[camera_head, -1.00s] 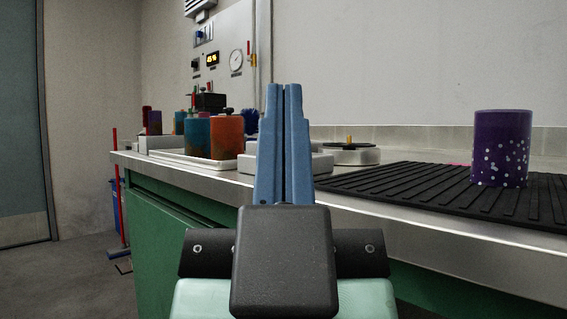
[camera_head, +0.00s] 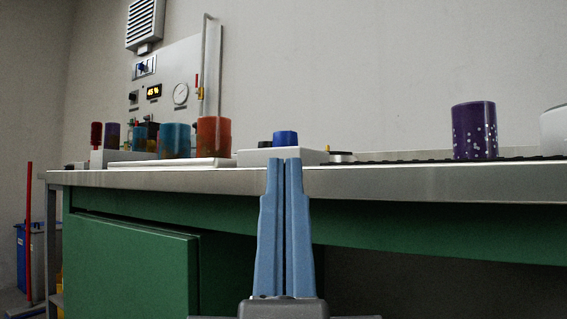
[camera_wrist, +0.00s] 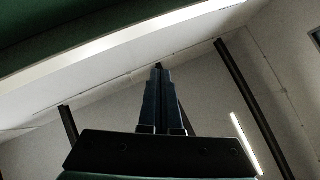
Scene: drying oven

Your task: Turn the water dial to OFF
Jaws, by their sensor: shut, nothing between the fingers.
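A pale control panel (camera_head: 165,75) hangs on the back wall at the upper left of the head view. It carries a blue knob (camera_head: 142,68), a lit yellow display (camera_head: 154,91), a small dark knob (camera_head: 133,97) and a round white gauge (camera_head: 181,94). The labels are too small to read, so I cannot tell which is the water dial. My gripper (camera_head: 284,162) is shut and empty, pointing up before the counter's front edge, well apart from the panel. In the wrist view, my gripper (camera_wrist: 159,68) points toward the wall and ceiling; no dial shows there.
A steel-edged counter (camera_head: 350,182) crosses the view above green cabinets (camera_head: 130,265). An orange cylinder (camera_head: 213,137), a blue cylinder (camera_head: 174,140) and a purple speckled cylinder (camera_head: 474,131) stand on it. Pipes (camera_head: 211,60) rise beside the panel. A red pole (camera_head: 29,230) stands left.

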